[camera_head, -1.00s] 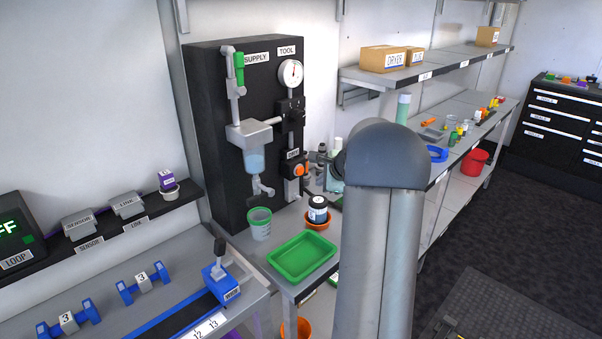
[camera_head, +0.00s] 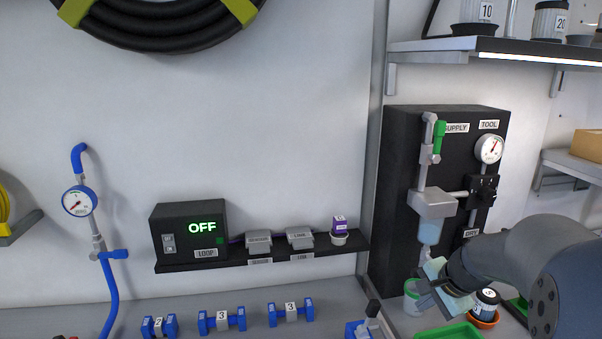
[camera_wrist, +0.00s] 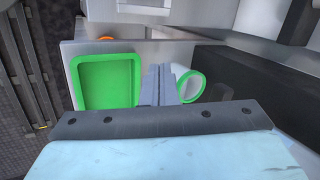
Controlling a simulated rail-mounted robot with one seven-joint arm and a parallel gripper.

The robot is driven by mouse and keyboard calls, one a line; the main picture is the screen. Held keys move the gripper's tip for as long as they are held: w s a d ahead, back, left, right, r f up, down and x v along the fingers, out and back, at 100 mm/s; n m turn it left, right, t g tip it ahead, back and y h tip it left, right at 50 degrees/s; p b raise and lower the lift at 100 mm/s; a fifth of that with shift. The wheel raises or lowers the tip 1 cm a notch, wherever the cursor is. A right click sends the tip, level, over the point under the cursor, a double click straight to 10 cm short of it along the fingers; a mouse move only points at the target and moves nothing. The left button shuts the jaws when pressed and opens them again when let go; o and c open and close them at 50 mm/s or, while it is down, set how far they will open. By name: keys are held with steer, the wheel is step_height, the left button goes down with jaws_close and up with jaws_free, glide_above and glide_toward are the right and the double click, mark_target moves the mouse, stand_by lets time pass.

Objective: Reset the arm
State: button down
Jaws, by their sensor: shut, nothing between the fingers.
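My gripper (camera_head: 424,288) hangs in front of the black supply and tool panel (camera_head: 398,200), at the lower right of the head view. In the wrist view its two grey fingers (camera_wrist: 160,72) are together with nothing between them. They point between a green tray (camera_wrist: 107,59) on the left and a white cup with a green rim (camera_wrist: 189,86) on the right. In the head view, the gripper partly covers this cup (camera_head: 411,291). The tray (camera_head: 452,331) is cut off by the lower edge.
A dark-capped jar (camera_head: 487,296) sits in an orange dish beside my arm. A blue-based lever (camera_head: 371,320) and blue numbered fittings (camera_head: 221,319) lie on the bench left. A shelf (camera_head: 497,47) overhangs the upper right.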

steer(key=s+a+f+n+g, duration=0.1)
steer(key=s+a+n, duration=0.3)
steer(key=s, duration=0.4)
steer(key=s+a+f+n+g+h, duration=0.1)
steer(key=s+a+n+g, duration=0.1)
steer(key=s+a+n, duration=0.3)
steer(key=s+a+f+n+g+h, duration=0.1)
steer(key=s+a+n, duration=0.3)
steer(key=s, duration=0.7)
steer(key=shift+a+n+g, duration=0.4)
steer(key=shift+a, duration=0.1)
steer(key=shift+d, duration=0.1)
stand_by(1.7)
